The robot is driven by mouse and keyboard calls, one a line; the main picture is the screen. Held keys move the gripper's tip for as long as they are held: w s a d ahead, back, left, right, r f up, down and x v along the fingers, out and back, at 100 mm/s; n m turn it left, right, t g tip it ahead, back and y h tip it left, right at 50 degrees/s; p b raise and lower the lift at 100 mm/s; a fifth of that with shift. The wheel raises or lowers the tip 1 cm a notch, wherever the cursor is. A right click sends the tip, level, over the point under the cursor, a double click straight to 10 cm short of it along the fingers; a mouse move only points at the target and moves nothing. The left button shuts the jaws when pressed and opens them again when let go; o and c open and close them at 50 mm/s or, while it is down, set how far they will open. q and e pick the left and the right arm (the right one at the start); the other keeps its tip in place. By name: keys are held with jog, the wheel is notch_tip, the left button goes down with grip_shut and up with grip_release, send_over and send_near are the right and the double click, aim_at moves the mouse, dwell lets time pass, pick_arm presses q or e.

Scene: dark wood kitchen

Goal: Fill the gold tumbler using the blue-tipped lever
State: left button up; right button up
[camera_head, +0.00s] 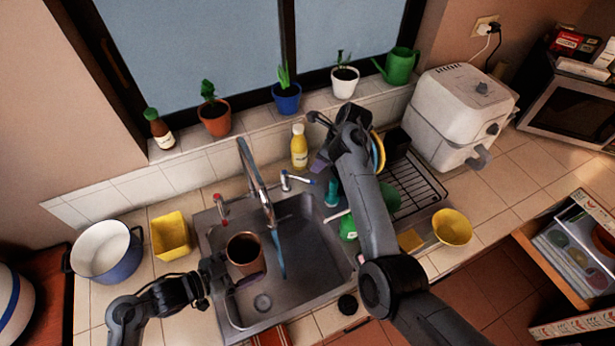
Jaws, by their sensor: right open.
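The gold tumbler (246,262) is upright over the left part of the sink, with its open top showing. My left gripper (232,274) is around its lower side and appears shut on it. The tap (254,178) rises behind the sink. A blue streak (281,258), which looks like running water, hangs below the spout, just right of the tumbler. The blue-tipped lever (299,179) is right of the tap base, and a red-tipped lever (221,207) is on the left. My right gripper (318,141) is open and empty, above and just right of the blue tip.
A yellow bottle (299,146) stands behind the blue-tipped lever. A dish rack (412,182), a green bottle (348,228) and a yellow bowl (452,227) are on the right. A yellow container (170,236) and a blue pot (104,252) stand left of the sink (318,262).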

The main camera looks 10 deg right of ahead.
aim_at(306, 179)
jog(key=x, duration=1.1)
jog(key=shift+d+f, duration=0.15)
grip_shut()
dwell(0.4)
